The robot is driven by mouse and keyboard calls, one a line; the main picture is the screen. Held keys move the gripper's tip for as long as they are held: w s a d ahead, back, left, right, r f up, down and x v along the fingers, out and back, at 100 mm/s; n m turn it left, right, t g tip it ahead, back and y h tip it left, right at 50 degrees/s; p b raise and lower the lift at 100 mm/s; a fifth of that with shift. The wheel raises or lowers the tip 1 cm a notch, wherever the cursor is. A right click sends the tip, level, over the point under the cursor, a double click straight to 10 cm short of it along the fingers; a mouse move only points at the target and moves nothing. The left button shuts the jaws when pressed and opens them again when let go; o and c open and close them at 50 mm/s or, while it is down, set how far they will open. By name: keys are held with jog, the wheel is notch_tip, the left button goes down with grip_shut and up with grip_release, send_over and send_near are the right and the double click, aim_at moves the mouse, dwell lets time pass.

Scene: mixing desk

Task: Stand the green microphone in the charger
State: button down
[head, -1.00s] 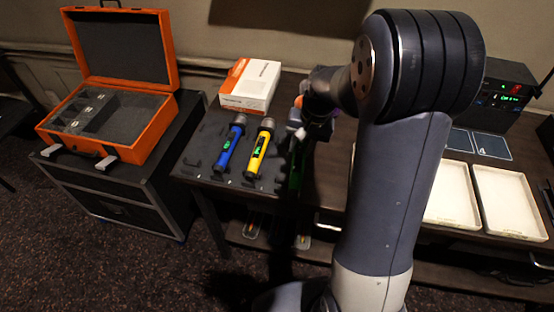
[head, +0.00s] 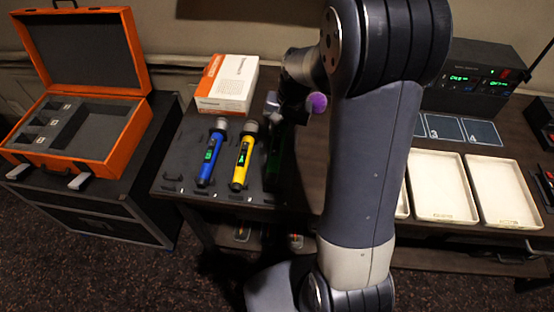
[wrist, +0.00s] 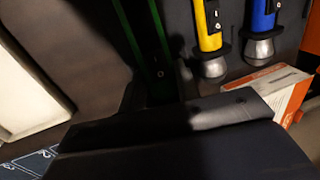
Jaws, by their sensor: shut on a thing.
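My gripper (head: 283,117) hangs over the desk just right of the yellow microphone (head: 243,157), mostly hidden in shadow behind my arm. It is shut on the green microphone (head: 277,165), a dark shape with a faint green tint. In the wrist view the green microphone (wrist: 157,40) shows as dark with green edges. Whether it touches the mat below is not clear. The blue microphone (head: 212,153) lies left of the yellow one; both also show in the wrist view. I cannot make out the charger for certain.
The grey mat (head: 178,165) holds the microphones, with a white-orange box (head: 226,85) behind. A round purple thing (head: 318,102) is beside my gripper. White trays (head: 443,186) and a black unit with displays (head: 470,80) stand right. An open orange case (head: 90,125) is left.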

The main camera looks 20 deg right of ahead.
aim_at(281, 144)
jog(key=shift+f, duration=3.05)
jog(key=shift+f, duration=0.2)
jog(key=c, duration=1)
grip_release()
jog(key=shift+c, duration=0.2)
notch_tip(281, 144, up, 11)
jog(key=s+d, duration=0.1)
jog(key=d, duration=0.1)
jog(key=shift+s+f, duration=0.15)
jog(key=shift+f, duration=0.05)
